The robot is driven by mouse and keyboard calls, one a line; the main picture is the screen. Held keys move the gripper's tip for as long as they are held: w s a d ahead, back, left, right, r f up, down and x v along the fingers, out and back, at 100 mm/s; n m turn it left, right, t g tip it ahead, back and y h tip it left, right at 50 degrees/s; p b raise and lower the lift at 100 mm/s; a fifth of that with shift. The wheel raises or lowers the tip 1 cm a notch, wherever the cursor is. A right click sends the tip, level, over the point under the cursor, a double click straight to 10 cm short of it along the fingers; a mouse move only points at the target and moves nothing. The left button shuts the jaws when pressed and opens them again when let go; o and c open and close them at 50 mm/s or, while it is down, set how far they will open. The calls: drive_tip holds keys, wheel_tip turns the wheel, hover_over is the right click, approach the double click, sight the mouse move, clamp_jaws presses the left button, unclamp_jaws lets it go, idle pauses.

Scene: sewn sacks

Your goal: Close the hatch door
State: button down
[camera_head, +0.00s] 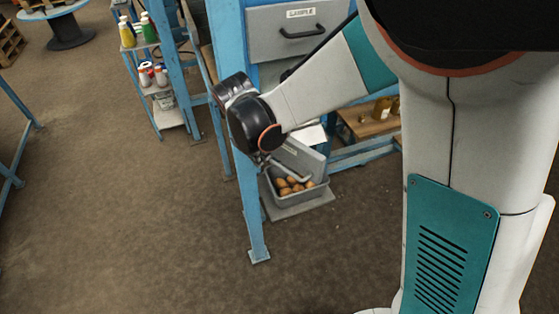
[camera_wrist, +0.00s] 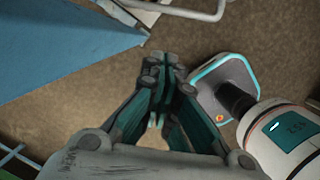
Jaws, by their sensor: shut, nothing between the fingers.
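The hatch door appears to be the grey panel (camera_head: 303,155) with a bar handle, below the drawer marked SAMPLE in the head view. It leans outward at a tilt, above a grey bin of round brown items, so it stands open. My gripper (camera_wrist: 160,82) is shut and empty in the wrist view, its fingers together over bare brown floor. In the head view my dark wrist hangs beside the blue post, just left of and above the panel, and mostly hides the fingers. I cannot tell whether they touch the panel.
The grey bin (camera_head: 318,192) stands low inside the blue frame. A blue post (camera_head: 257,225) rises in front of it. The SAMPLE drawer (camera_head: 300,28) is above. A shelf cart (camera_head: 175,117) with bottles is behind.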

drive_tip(key=w+d+b+x, duration=0.1)
drive_tip(key=b+x, duration=0.3)
drive_tip(key=x, duration=0.8)
drive_tip(key=shift+d+r+n, duration=0.3)
drive_tip(key=shift+d+r, duration=0.05)
drive_tip(key=shift+d, duration=0.2)
drive_tip(key=shift+w+b, duration=0.1)
drive_tip(key=shift+b, duration=0.2)
